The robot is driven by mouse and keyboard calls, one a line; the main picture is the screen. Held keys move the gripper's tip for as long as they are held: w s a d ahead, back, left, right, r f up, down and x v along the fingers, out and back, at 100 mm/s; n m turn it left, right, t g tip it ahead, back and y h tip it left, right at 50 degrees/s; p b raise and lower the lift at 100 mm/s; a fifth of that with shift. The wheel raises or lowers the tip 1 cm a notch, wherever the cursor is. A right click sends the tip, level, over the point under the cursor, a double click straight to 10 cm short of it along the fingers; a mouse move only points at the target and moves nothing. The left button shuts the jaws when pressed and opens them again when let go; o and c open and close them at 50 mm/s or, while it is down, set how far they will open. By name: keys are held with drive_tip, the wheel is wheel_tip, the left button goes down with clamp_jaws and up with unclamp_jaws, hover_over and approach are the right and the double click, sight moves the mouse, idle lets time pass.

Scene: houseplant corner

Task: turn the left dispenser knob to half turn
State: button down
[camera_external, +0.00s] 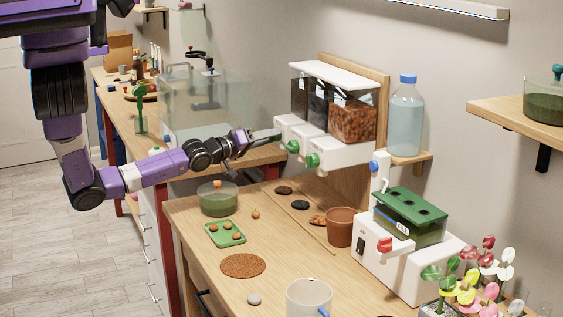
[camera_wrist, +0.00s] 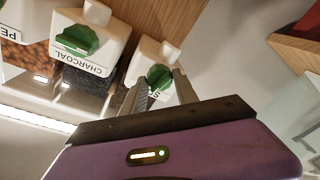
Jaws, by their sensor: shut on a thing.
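The dispenser on the wall has three white outlets with green knobs under clear hoppers. In the wrist view the left dispenser knob (camera_wrist: 158,77) is green and sits between the two fingers of my gripper (camera_wrist: 163,88), which is shut on it. The outlet's label is mostly hidden by the fingers; only an "S" shows. The middle knob (camera_wrist: 76,40) is above the label "CHARCOAL" and is apart from my gripper. In the outside view my gripper (camera_external: 268,135) reaches the left outlet (camera_external: 284,123) from the left, and the left knob cannot be made out.
The right knob (camera_external: 312,160) and a hopper of brown pebbles (camera_external: 353,120) are beside the middle outlet. Below are a terracotta pot (camera_external: 341,226), a green-filled glass bowl (camera_external: 218,200) and a green tray (camera_external: 225,234). A glass tank (camera_external: 205,105) stands behind my arm.

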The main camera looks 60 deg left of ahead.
drive_tip(key=shift+a+f+m+h+b, duration=0.1)
drive_tip(key=shift+m+h+b, duration=1.05)
drive_tip(key=shift+m, duration=4.85)
drive_tip(key=shift+a+r+m+h+b, duration=0.1)
drive_tip(key=shift+m+h+b, duration=0.35)
drive_tip(key=shift+m+b, duration=3.45)
drive_tip(key=shift+a+f+m+h+p, duration=0.1)
drive_tip(key=shift+m+h+p, duration=0.65)
drive_tip(key=shift+m, duration=7.35)
drive_tip(key=c, duration=0.9)
unclamp_jaws()
drive_tip(key=shift+c, duration=0.2)
